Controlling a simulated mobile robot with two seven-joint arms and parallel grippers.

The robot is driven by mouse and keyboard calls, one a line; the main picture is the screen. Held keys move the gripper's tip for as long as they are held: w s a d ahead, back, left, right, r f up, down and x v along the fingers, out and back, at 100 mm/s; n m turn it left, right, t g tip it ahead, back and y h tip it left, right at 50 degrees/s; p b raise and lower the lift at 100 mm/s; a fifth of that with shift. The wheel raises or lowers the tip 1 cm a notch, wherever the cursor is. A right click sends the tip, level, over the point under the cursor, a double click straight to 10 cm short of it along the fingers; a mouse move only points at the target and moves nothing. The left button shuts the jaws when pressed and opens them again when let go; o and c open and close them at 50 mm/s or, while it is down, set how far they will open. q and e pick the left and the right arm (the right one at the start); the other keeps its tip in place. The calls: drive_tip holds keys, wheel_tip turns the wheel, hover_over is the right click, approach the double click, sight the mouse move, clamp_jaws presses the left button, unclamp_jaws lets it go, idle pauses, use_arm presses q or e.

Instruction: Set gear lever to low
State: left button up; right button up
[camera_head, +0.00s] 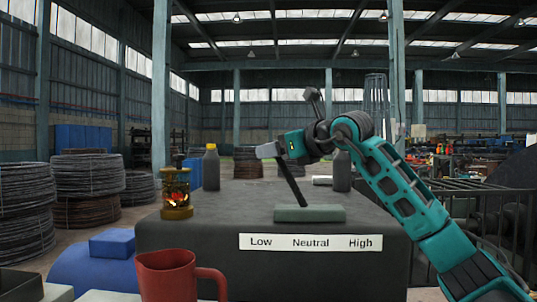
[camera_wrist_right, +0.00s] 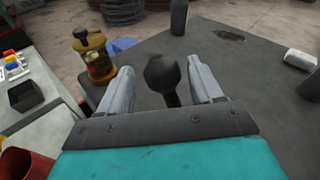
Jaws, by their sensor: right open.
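The gear lever (camera_head: 291,182) rises from a grey-green base plate (camera_head: 310,214) on top of a dark housing. It leans to the left, toward the Low end of the white label (camera_head: 310,243) reading Low, Neutral, High. My right gripper (camera_head: 266,150) is at the lever's upper end and hides its knob in the head view. In the right wrist view the round black knob (camera_wrist_right: 162,73) shows between the two spread fingers of the right gripper (camera_wrist_right: 160,78), with gaps on both sides. My left gripper is not in view.
An amber lantern (camera_head: 176,193) and a dark bottle with a yellow cap (camera_head: 211,168) stand left of the lever. Another dark bottle (camera_head: 342,172) stands behind it. A red mug (camera_head: 167,276) is in the left foreground.

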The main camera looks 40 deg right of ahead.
drive_tip(key=s+r+b, duration=0.1)
drive_tip(key=s, duration=0.8)
drive_tip(key=shift+d+r+b, duration=0.3)
